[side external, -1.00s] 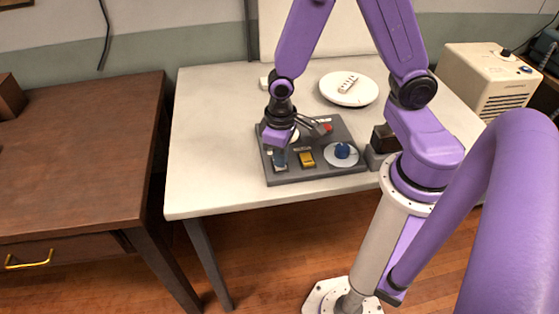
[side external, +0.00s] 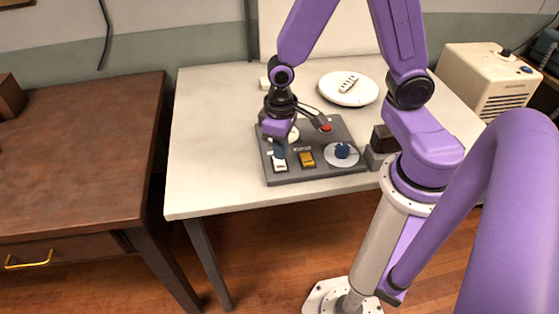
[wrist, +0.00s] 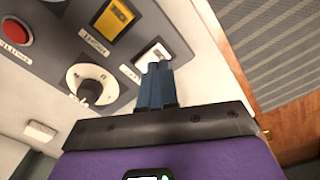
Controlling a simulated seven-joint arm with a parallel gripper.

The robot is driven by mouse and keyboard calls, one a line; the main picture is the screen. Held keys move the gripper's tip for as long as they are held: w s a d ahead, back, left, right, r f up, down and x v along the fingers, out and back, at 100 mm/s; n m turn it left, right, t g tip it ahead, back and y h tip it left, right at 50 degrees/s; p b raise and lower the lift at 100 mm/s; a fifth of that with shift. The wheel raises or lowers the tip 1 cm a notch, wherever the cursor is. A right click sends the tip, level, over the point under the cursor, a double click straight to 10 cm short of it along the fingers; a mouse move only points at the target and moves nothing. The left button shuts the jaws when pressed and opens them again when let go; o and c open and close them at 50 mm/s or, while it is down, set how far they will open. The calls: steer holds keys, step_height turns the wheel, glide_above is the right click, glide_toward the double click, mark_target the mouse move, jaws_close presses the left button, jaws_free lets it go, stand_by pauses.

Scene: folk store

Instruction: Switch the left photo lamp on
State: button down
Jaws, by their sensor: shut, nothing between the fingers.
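The grey control panel (side external: 322,173) lies on the white table. At its front left is a white rocker switch (side external: 280,165), which also shows in the wrist view (wrist: 154,52). Beside it is a yellow switch (side external: 306,159), also in the wrist view (wrist: 114,18). My gripper (side external: 281,155) is shut and empty, pointing down just behind the white switch. In the wrist view its blue fingertips (wrist: 160,66) are together and overlap the switch's near edge; I cannot tell whether they touch. The lamp itself cannot be identified, and the labels are hard to read.
The panel also carries a blue knob (side external: 342,151), a red button (side external: 327,128) and a dial with a dark pointer (wrist: 90,88). A white plate (side external: 367,95) is behind the panel. A dark block (side external: 384,139) stands at its right. The table's left side is clear.

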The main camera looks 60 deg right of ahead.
mark_target(281, 167)
step_height(281, 167, up, 4)
steer(key=shift+f, duration=0.15)
stand_by(0.4)
